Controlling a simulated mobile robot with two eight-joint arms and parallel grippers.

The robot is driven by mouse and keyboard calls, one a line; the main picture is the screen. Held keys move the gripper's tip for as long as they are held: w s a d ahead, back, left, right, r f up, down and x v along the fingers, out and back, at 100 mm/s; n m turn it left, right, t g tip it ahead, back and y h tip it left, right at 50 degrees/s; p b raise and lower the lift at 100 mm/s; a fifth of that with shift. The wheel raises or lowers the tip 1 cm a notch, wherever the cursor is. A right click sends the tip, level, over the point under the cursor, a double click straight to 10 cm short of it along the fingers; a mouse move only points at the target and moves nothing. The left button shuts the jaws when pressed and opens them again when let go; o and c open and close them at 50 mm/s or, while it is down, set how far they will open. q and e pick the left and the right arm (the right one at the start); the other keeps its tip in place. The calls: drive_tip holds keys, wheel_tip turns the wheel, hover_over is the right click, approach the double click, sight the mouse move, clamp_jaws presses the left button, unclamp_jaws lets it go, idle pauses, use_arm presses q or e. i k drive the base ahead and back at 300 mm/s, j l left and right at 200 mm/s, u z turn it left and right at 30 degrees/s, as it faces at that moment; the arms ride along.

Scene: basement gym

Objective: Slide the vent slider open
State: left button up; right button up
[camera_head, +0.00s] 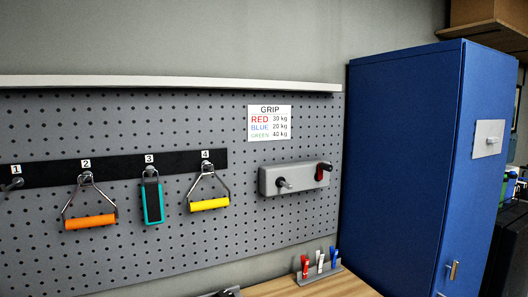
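A light grey plate (489,138) with a small knob-like detail sits on the right-hand face of the tall blue cabinet (405,170). It looks like the vent slider, but it is small and seen at a steep angle. I cannot tell whether it is open or closed. Neither of my grippers can be made out in this view.
A pegboard (250,225) carries a black rail with hanging grips, and a grey box (268,182) with a knob and a red part. A cardboard box (470,12) is above right.

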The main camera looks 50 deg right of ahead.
sight(488, 134)
drive_tip(key=z, duration=3.25)
drive_tip(key=i+l+u, duration=0.3)
drive_tip(key=i+l, duration=0.8)
